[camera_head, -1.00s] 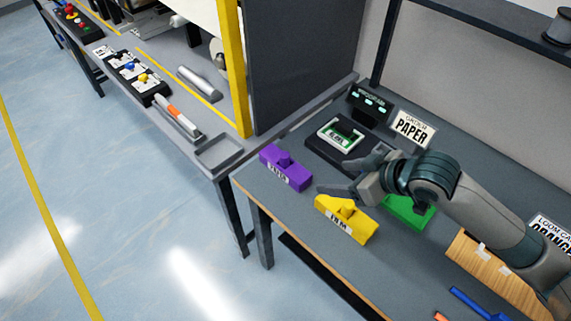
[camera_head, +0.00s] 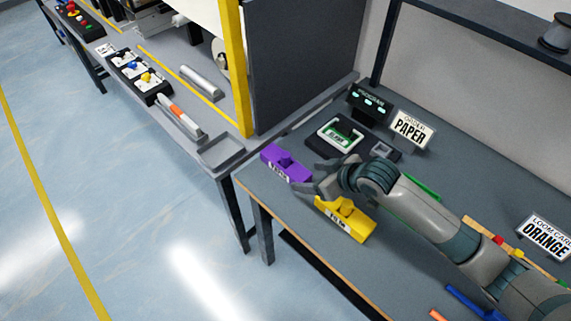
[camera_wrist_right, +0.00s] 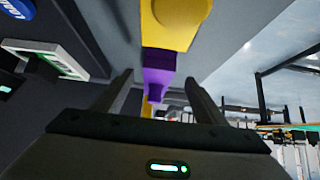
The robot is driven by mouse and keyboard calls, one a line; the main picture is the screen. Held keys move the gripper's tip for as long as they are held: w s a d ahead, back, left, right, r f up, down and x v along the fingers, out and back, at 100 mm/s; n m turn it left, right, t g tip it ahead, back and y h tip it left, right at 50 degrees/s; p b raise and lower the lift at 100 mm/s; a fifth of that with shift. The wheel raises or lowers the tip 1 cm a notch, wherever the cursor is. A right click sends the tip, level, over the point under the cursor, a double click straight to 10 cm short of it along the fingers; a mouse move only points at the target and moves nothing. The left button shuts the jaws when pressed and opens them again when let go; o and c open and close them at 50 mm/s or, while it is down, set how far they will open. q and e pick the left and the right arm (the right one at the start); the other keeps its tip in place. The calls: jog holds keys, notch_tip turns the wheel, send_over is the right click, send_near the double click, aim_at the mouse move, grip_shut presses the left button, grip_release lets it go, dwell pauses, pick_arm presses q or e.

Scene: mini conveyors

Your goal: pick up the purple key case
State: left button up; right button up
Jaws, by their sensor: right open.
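The purple key case (camera_head: 283,160) lies on the grey workbench near its left corner, with a white label on its front. My right gripper (camera_head: 307,178) is open, low over the bench at the right end of the purple case. In the right wrist view the purple case (camera_wrist_right: 158,80) appears between my two fingers, with nothing clamped; I cannot tell whether they touch it. The yellow case (camera_head: 345,216) lies just in front of the gripper and also shows large at the top of the wrist view (camera_wrist_right: 175,22). My left gripper is not in view.
A black device with a framed slot (camera_head: 338,135) stands behind the gripper. A PAPER sign (camera_head: 411,130) and an ORANGE sign (camera_head: 546,237) stand at the back. A green case (camera_head: 424,187) is mostly hidden by my arm. A shallow grey tray (camera_head: 221,152) sits left of the bench.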

aim_at(300, 174)
jog(key=shift+w+a+f, duration=0.1)
jog(key=shift+w+f, duration=0.05)
jog(key=shift+f, duration=0.05)
dwell(0.3)
jog(key=shift+w+a+f+p, duration=0.25)
jog(key=shift+w+a+p, duration=0.1)
jog(key=shift+w+p, duration=0.05)
jog(key=p+x, duration=0.1)
jog(key=x, duration=0.1)
jog(key=shift+w+a+f, duration=0.2)
jog(key=shift+w+f, duration=0.05)
jog(key=shift+w+a+f, duration=0.25)
jog(key=shift+w+f, duration=0.1)
jog(key=shift+f, duration=0.15)
jog(key=c, duration=1.3)
jog(key=shift+r, duration=0.2)
